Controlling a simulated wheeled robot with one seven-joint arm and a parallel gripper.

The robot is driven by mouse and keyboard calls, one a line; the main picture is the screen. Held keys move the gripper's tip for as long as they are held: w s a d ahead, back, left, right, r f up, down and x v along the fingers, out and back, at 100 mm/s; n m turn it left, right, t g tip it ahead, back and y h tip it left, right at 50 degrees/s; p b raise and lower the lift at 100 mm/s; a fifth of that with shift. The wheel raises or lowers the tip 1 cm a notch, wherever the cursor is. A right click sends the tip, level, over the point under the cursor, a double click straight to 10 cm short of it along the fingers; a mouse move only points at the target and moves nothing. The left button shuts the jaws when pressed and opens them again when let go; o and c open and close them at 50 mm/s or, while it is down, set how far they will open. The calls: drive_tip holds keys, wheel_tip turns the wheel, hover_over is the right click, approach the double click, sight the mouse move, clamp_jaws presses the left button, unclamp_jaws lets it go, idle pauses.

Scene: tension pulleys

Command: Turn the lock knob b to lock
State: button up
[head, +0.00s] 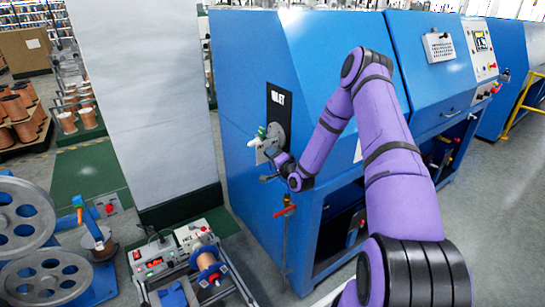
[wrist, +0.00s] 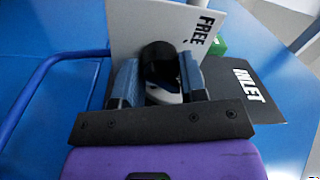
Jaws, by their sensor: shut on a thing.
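The lock knob (wrist: 158,54) is a dark, rounded knob with a pale part below it. It sits between the two blue-grey fingers of my gripper (wrist: 157,84) in the wrist view. The fingers are shut on it from both sides and hide part of it. Behind it is a light grey plate (wrist: 130,25) marked "FREE" to the right of the knob. Any other marking on the plate is hidden or out of view. In the head view my gripper (head: 272,170) is at the blue machine's front, just below the small plate, and the knob cannot be made out.
A dark panel marked "INLET" (head: 279,108) is on the blue machine (head: 245,90), above my gripper. A red handle (head: 285,211) sticks out below it. A blue curved bar (wrist: 45,75) runs left of my gripper in the wrist view. A white pillar (head: 150,95) stands to the left.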

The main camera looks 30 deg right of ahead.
drive_tip(key=shift+m, duration=0.9)
drive_tip(key=o, duration=0.9)
drive_tip(key=s, duration=1)
drive_tip(key=shift+s+d+f, duration=0.15)
drive_tip(key=shift+s+f, duration=0.2)
drive_tip(key=shift+s, duration=0.05)
